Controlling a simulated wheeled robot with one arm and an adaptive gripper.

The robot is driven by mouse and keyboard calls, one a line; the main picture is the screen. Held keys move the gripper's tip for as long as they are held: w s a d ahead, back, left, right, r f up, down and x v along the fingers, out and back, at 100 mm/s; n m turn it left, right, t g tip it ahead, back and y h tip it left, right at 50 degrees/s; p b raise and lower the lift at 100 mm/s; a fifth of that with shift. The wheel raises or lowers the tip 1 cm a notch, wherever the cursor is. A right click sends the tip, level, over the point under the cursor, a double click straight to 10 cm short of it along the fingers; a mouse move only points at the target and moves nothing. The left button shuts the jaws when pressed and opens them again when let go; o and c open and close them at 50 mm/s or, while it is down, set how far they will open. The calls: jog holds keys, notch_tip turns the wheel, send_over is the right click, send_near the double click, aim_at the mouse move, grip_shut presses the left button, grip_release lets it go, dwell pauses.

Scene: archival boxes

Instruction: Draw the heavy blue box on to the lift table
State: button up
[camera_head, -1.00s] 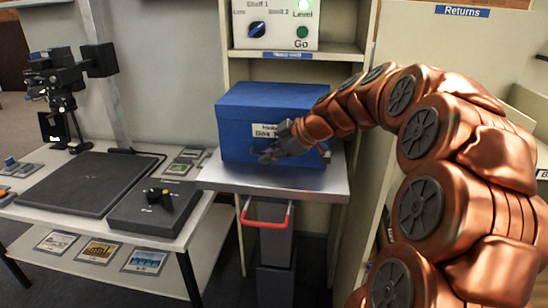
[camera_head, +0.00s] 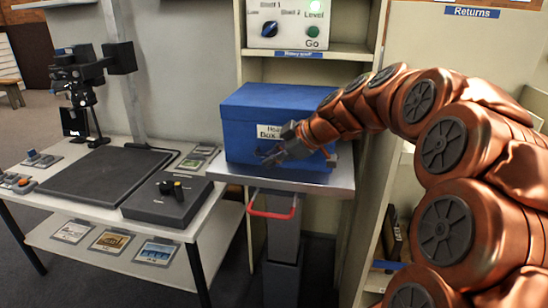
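The blue box (camera_head: 262,104) has a lid and a white label on its near face. It stands upright, with its near part over the grey metal top of the lift table (camera_head: 224,174). How far its rear reaches into the shelf bay behind is hidden. The lift table has a red handle (camera_head: 273,213) under its front edge and a dark column. My gripper (camera_head: 270,155) is in front of the box's near face, close to the label and covering part of it. Its fingers are small and dark, so I cannot tell whether they are open, shut or touching the box.
A control box (camera_head: 290,22) with a dial and a lit green lamp sits on the shelf above. At left, a desk (camera_head: 105,213) holds a copy stand (camera_head: 95,75), a dark board and a black device (camera_head: 165,203). A shelf unit under the Returns sign (camera_head: 470,12) is at right.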

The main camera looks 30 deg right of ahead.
jog(key=o, duration=0.4)
jog(key=shift+d, duration=0.1)
jog(key=v, duration=1.2)
dwell(0.4)
jog(key=s+a+r+m+g+p, duration=0.1)
jog(key=s+a+m+g+p, duration=0.2)
jog(key=a+p, duration=0.45)
jog(key=s+a+m+g+p, duration=0.1)
jog(key=s+a+g+p, duration=0.1)
jog(key=s+a+p, duration=0.55)
jog(key=s+a+r+m+g+h+p, duration=0.1)
jog(key=s+m+g+h+p, duration=0.4)
jog(key=s+p, duration=0.6)
jog(key=s+a+m, duration=0.1)
jog(key=s+m, duration=0.1)
jog(key=s, duration=0.4)
jog(key=shift+a+r+m+p, duration=0.2)
jog(key=shift+m+p, duration=0.1)
jog(key=shift+m, duration=0.1)
